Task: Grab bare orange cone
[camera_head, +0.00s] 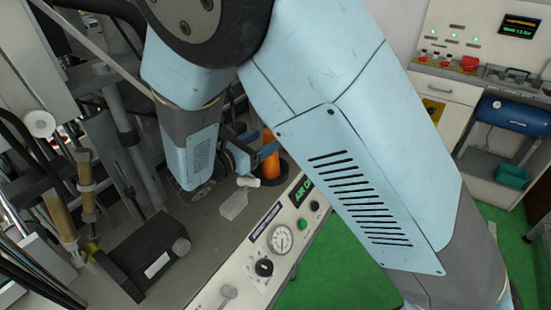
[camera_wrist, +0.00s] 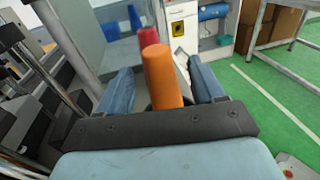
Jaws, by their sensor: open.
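The bare orange cone (camera_head: 268,160) stands on the bench behind the control panel, partly hidden by my arm in the head view. In the wrist view the orange cone (camera_wrist: 160,78) rises between the two blue fingers of my gripper (camera_wrist: 159,66). The fingers are apart, one to each side of it, with visible gaps. My gripper (camera_head: 240,155) also shows in the head view, at the cone's left side. The cone's lower part is hidden behind the gripper body in the wrist view, so contact cannot be told.
A control panel with a gauge (camera_head: 281,239) borders the bench at the front right. A translucent white piece (camera_head: 235,204) lies near the cone. A black box (camera_head: 150,250) and metal posts crowd the left. Green floor (camera_head: 340,275) is clear beyond the panel.

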